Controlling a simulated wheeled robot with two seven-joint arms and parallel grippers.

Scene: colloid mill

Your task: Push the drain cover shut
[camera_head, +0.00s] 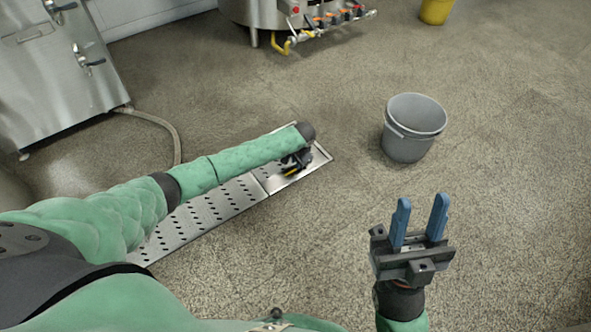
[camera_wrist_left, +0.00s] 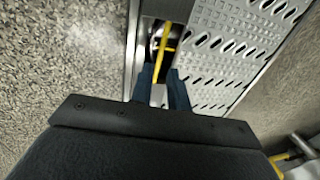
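The drain cover (camera_head: 205,208) is a perforated steel plate in a long floor channel, partly hidden under my left arm in the head view. In the left wrist view the perforated plate (camera_wrist_left: 222,55) lies to the right of a dark opening (camera_wrist_left: 152,30). A round shiny part and a thin yellow bar (camera_wrist_left: 168,42) show in that opening. My left gripper (camera_wrist_left: 162,80) is over the opening, with its blue fingers apart and the lower end of the yellow bar between their tips; contact is unclear. My right gripper (camera_head: 421,208) is open and empty above the floor.
A grey bucket (camera_head: 409,128) stands right of the channel's far end. A steel cabinet (camera_head: 58,68) with a hose (camera_head: 160,121) is at the left. A steel machine (camera_head: 262,14) and yellow bucket (camera_head: 436,10) are at the back. The floor at right is clear.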

